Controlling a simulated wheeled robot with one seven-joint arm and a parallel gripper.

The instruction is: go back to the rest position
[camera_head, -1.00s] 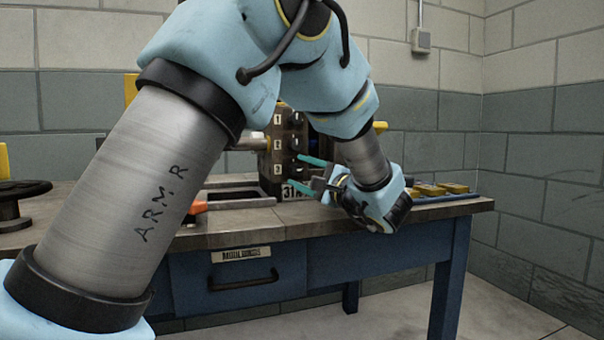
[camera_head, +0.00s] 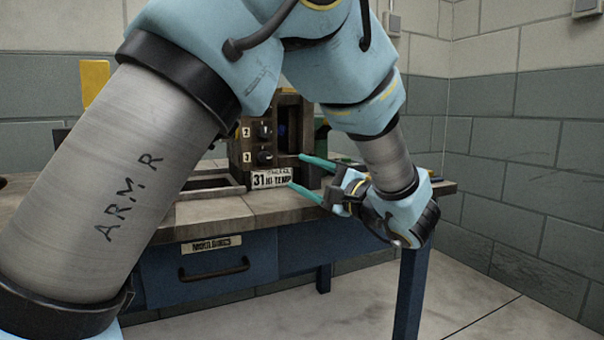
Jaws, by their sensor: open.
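My gripper (camera_head: 299,172) is open, with its two teal fingers spread apart and pointing left. Nothing shows between the fingers. It is above the right part of the workbench (camera_head: 256,210), in front of a dark box (camera_head: 290,141) with numbered knobs.
A dark rectangular frame (camera_head: 207,187) lies on the bench left of the box. The bench has a blue drawer (camera_head: 213,267) with a black handle. A yellow panel (camera_head: 94,80) stands at the back left. The floor (camera_head: 490,300) at right is clear, up to the block wall (camera_head: 530,180).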

